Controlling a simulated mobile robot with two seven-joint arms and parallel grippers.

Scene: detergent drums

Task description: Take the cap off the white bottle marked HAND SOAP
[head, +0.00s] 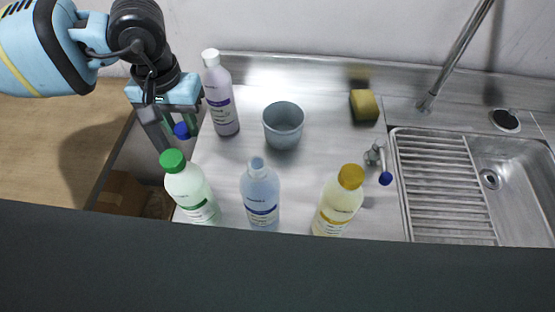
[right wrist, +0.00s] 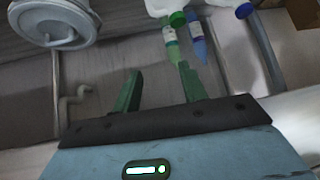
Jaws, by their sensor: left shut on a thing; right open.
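My left gripper (head: 176,138) is shut on a small blue cap (head: 182,131), held in the air at the left end of the counter. A pale blue bottle (head: 262,205) stands upright with an open, capless neck. A white bottle (head: 190,187) with a green cap stands below my left gripper. A whitish-purple bottle (head: 221,100) with a white cap stands right of the gripper. A yellowish bottle (head: 338,208) has a yellow cap. The label words are too small to read, so I cannot tell which is HAND SOAP. My right gripper (right wrist: 158,80) is open and empty.
A grey cup (head: 283,126) stands mid-counter. A yellow sponge (head: 365,105) lies at the back. A small grey object with a blue end (head: 377,160) lies left of the steel sink (head: 520,170). A wooden surface (head: 45,150) is at the left, with a gap before the counter.

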